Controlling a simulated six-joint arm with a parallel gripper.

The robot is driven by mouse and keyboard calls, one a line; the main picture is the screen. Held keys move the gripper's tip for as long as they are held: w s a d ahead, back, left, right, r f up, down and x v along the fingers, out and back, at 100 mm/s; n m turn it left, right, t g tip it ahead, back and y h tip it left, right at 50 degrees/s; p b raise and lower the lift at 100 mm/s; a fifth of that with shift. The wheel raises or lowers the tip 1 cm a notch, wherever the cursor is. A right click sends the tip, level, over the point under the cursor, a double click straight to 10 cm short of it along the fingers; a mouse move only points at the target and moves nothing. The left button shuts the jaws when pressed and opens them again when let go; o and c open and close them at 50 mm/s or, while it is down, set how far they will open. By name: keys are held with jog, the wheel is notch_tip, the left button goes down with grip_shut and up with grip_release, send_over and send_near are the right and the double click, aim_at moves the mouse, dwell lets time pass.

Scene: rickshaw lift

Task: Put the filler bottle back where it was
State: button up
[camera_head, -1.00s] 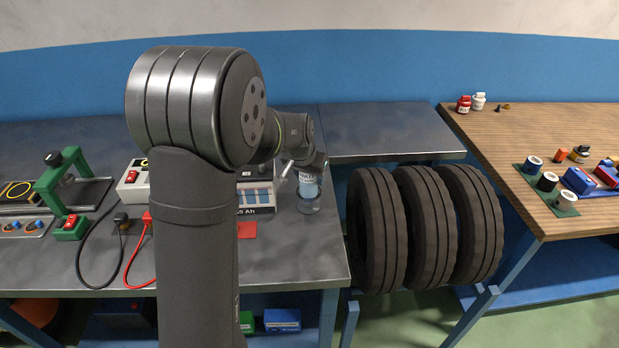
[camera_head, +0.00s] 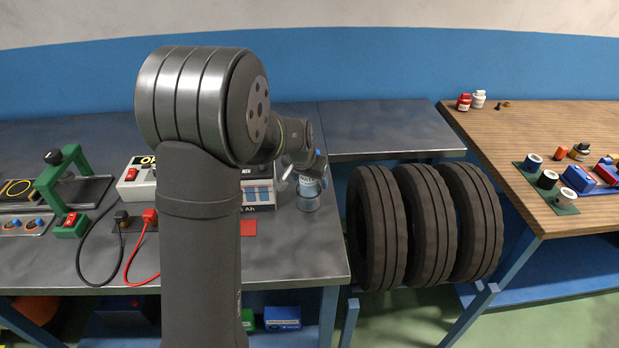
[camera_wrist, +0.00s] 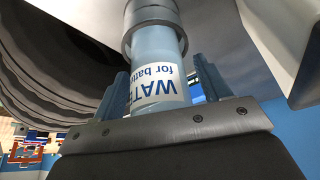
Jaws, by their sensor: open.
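The filler bottle (camera_head: 309,188) is pale blue with a white label reading "WATER for batt…". In the head view it stands near the right end of the grey workbench, partly hidden by my wrist. In the wrist view the bottle (camera_wrist: 155,65) lies between the two blue fingers of my gripper (camera_wrist: 158,88), which is open.
A battery (camera_head: 258,192) stands just left of the bottle, partly behind my arm. A red patch (camera_head: 249,228) lies in front. A charger (camera_head: 137,180) with black and red leads is further left. Several tyres (camera_head: 375,230) stand beyond the bench's right edge. The bench's front right corner is clear.

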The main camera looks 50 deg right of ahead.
jog(key=shift+r, duration=0.1)
jog(key=shift+r, duration=0.3)
jog(key=v, duration=1.2)
jog(key=x, duration=1.2)
jog(key=shift+f, duration=0.4)
jog(key=shift+r, duration=0.4)
